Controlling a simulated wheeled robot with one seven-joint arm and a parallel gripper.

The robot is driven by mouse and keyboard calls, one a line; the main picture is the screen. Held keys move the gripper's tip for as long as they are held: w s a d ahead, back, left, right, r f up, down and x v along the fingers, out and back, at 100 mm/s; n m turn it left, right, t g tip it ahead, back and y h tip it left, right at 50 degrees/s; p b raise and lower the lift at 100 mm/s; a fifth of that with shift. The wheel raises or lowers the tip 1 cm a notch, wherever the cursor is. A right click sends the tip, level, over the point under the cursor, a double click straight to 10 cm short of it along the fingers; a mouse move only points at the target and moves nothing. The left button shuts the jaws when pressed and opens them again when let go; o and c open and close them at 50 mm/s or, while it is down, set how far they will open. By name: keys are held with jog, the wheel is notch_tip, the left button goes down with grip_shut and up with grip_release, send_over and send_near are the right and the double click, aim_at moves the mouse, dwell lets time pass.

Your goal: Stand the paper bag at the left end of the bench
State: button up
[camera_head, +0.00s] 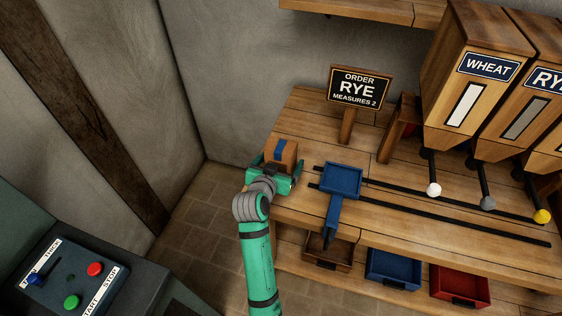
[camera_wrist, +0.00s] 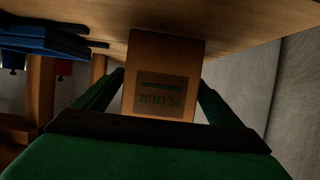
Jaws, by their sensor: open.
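The paper bag (camera_head: 284,152) is brown with a blue band and stands upright at the left end of the wooden bench (camera_head: 300,115). In the wrist view the bag (camera_wrist: 165,62) shows a label reading FLOUR, seen upside down. My gripper (camera_head: 279,166) is open at the bag. In the wrist view its fingers (camera_wrist: 163,97) lie on either side of the bag. I cannot tell whether they touch it. The bag's lower part is partly hidden by my gripper in the head view.
A blue tray with a handle (camera_head: 342,182) sits right of the bag by dark rails. An order sign (camera_head: 358,90) reads RYE, measures 2. Hoppers (camera_head: 478,70) with knobbed levers stand at the right. Drawers (camera_head: 393,268) are below. A control box (camera_head: 72,278) is at lower left.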

jog(key=v, duration=1.2)
jog(key=shift+s, duration=0.1)
